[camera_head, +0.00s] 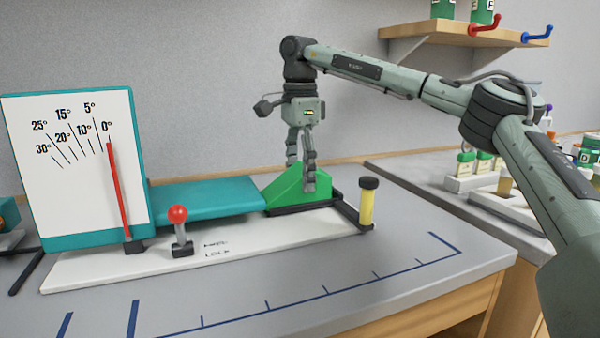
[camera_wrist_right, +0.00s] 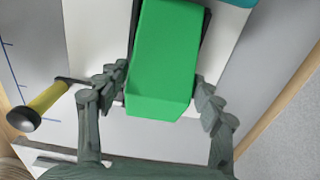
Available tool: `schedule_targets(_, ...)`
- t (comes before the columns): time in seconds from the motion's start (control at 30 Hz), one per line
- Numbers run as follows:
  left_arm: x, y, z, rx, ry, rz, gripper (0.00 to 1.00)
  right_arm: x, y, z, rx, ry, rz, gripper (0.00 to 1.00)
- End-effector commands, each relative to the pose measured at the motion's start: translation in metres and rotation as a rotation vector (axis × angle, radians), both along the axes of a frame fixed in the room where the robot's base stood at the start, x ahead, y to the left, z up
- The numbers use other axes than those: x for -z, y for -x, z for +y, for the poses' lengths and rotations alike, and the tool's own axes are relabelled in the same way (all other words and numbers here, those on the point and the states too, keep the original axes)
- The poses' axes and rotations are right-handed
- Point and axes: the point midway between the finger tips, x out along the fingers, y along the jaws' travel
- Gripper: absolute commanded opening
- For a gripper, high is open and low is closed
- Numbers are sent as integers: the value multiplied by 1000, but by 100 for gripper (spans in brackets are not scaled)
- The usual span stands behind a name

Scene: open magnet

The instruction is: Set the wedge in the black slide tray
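The green wedge (camera_head: 287,192) is at the black slide tray (camera_head: 314,207), at the right end of the teal ramp. Its low side appears to rest in the tray, but whether it is fully seated is unclear. My right gripper (camera_head: 301,178) points down at the wedge's tall end, one finger on the near face and one behind. In the right wrist view, the fingertips (camera_wrist_right: 163,78) lie close against both sides of the wedge (camera_wrist_right: 162,60), with no clear gap. Dark tray edges (camera_wrist_right: 205,27) show beside it. My left gripper is not in view.
A teal ramp (camera_head: 210,199) adjoins an angle scale (camera_head: 75,165) with a red pointer. A red-knobbed lever (camera_head: 180,230) stands in front. A yellow-handled post with a black cap (camera_head: 367,203) stands close right of the tray. The grey table front (camera_head: 390,280) is clear.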

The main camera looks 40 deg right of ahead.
Motion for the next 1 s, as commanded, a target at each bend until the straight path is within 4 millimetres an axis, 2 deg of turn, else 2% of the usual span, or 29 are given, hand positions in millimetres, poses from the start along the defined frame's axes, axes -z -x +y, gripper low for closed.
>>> schedule_targets(0.1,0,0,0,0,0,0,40,0,0,0,0,0,0,82)
schedule_targets(0.47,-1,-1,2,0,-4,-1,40,-5,0,0,0,0,-1,82)
schedule_targets(0.57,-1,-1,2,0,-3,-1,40,-17,-1,1,-1,0,-3,82)
schedule_targets(0.8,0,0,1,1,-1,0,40,-68,-1,1,0,-2,-4,82)
schedule_targets(1.0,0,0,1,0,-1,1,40,-104,0,0,1,1,-1,82)
